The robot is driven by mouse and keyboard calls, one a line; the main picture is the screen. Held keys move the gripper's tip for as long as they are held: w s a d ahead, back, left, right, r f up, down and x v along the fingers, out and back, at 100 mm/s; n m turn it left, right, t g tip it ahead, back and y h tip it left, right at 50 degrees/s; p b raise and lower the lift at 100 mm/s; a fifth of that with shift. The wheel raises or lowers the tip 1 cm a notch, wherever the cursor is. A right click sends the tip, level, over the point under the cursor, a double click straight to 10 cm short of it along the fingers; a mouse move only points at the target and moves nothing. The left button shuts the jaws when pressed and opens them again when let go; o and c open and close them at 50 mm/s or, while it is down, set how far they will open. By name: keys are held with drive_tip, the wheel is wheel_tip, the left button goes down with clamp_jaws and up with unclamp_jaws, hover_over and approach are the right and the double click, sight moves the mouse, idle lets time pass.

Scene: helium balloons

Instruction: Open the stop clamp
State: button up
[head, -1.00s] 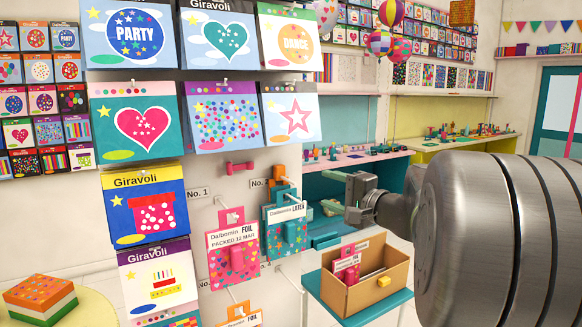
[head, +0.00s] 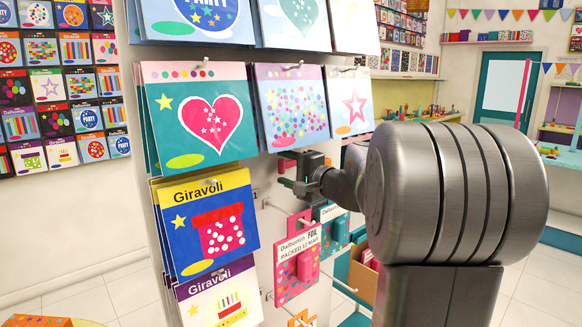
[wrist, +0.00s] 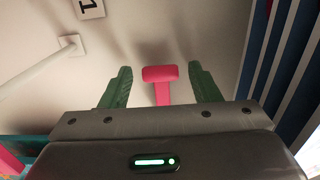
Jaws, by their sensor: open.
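A pink T-shaped piece (wrist: 160,74), which looks like the stop clamp, stands out from the white panel in the wrist view. Its crossbar lies between my two green fingertips, with a gap on each side. In the head view a bit of the pink piece (head: 283,163) shows just behind my gripper (head: 290,174), the rest being hidden. My gripper is open and holds nothing; its fingers also show in the wrist view (wrist: 159,84). I cannot tell how far the fingertips are from the panel.
Hanging card packs (head: 291,103) crowd the panel left of and above my gripper. A pink foil packet (head: 297,262) and a teal packet (head: 333,232) hang on hooks below. A bare hook rod (wrist: 45,60) juts out at left in the wrist view. A cardboard box (head: 362,268) stands behind.

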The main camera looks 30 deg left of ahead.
sight(285, 168)
drive_tip(key=shift+d, duration=0.1)
drive_tip(key=c, duration=0.9)
drive_tip(key=shift+d+f, duration=0.1)
drive_tip(key=shift+s+d+b, duration=0.15)
drive_tip(key=shift+d+b, duration=0.3)
drive_tip(key=shift+d, duration=0.3)
drive_tip(key=shift+d+b, duration=0.35)
drive_tip(key=shift+d, duration=0.35)
